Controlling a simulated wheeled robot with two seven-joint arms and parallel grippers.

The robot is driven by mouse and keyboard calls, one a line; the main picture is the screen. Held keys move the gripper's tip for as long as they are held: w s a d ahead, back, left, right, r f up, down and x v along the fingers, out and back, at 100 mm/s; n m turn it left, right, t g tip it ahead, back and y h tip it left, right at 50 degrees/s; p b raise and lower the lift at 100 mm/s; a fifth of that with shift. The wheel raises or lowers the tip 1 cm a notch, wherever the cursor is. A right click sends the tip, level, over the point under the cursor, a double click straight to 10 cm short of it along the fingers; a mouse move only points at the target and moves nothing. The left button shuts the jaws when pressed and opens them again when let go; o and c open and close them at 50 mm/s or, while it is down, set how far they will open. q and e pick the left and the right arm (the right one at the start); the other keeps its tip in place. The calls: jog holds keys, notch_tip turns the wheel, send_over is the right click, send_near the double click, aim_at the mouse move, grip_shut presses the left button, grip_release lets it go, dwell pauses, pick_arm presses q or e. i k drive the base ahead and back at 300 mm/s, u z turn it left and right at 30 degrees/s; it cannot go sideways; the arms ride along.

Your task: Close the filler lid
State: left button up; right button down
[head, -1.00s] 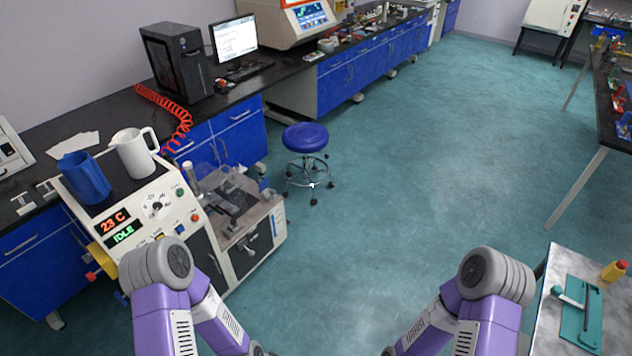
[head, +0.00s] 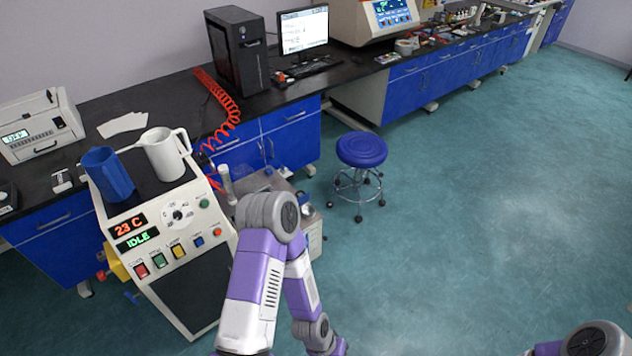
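I cannot make out a filler lid for certain in the head view. A white machine cabinet (head: 177,262) stands at the left, with a display reading 23 C and IDLE, a dial and coloured buttons. A blue jug (head: 108,175) and a white jug (head: 165,155) stand on its dark top. The machine's lower grey section to the right is mostly hidden behind my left arm, with a clear upright cylinder (head: 225,180) showing at its back. My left arm is in front of the machine, and its gripper is out of view. Only a piece of my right arm shows at the bottom right.
A blue stool (head: 361,150) stands on the floor right of the machine. Behind is a black bench (head: 95,95) with blue cabinets, a computer tower (head: 240,55), a monitor (head: 303,30) and a coiled red hose (head: 218,105). The floor at the right is clear.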

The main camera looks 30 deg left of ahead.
aim_at(305, 199)
jog(key=i, duration=7.6)
jog(key=u, duration=5.25)
jog(key=i, duration=1.7)
